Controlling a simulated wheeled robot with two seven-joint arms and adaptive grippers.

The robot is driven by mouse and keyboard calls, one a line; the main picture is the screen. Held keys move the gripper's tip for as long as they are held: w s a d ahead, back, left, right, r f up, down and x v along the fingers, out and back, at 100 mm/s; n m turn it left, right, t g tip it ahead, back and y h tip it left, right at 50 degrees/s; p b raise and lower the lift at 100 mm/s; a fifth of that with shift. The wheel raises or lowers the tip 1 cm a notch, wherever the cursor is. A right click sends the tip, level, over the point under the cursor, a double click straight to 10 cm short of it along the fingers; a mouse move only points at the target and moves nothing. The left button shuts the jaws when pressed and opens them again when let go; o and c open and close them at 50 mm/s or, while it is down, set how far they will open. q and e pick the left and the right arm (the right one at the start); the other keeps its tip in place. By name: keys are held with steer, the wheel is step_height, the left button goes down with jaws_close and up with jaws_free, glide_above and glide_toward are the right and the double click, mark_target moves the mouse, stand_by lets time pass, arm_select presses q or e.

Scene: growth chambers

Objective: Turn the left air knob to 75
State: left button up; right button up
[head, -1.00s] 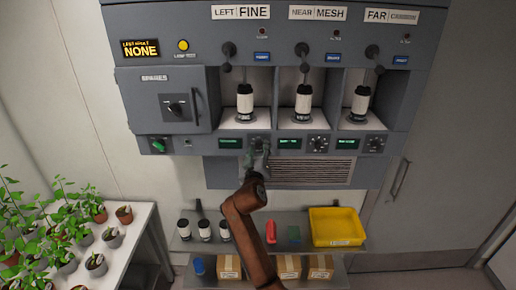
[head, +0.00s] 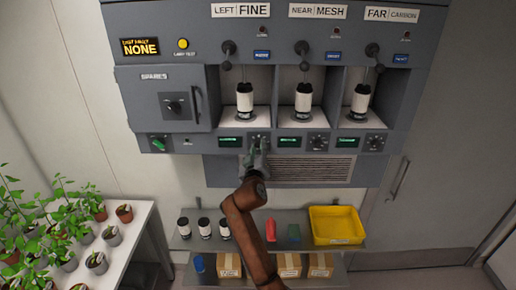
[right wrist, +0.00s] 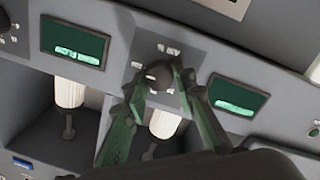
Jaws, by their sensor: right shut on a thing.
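The left air knob (head: 259,141) is on the grey panel below the LEFT FINE bay, beside a small green-lit display (head: 230,142). My right gripper (head: 257,152) reaches up to it from below. In the right wrist view the dark round knob (right wrist: 158,74) sits between the green fingertips of my right gripper (right wrist: 160,80), which are shut on it. Marks around the knob are too small to read, and its pointer is not clear. The display digits are unreadable. My left gripper is not in view.
Two similar knobs, the near one (head: 319,142) and the far one (head: 375,143), lie to the right on the same panel. A vent grille (head: 312,171) is below. A shelf with a yellow bin (head: 337,226) stands underneath, with potted plants (head: 60,225) at left.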

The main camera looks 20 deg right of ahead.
steer(key=shift+n, duration=0.3)
jaws_close()
steer(key=n+p, duration=0.2)
steer(key=n, duration=0.1)
steer(key=n+p, duration=0.3)
steer(key=n, duration=0.2)
steer(key=shift+t, duration=0.3)
steer(key=shift+f+n, duration=0.1)
steer(key=shift+n, duration=0.2)
steer(key=o, duration=1.1)
jaws_free()
steer(key=shift+o, duration=0.2)
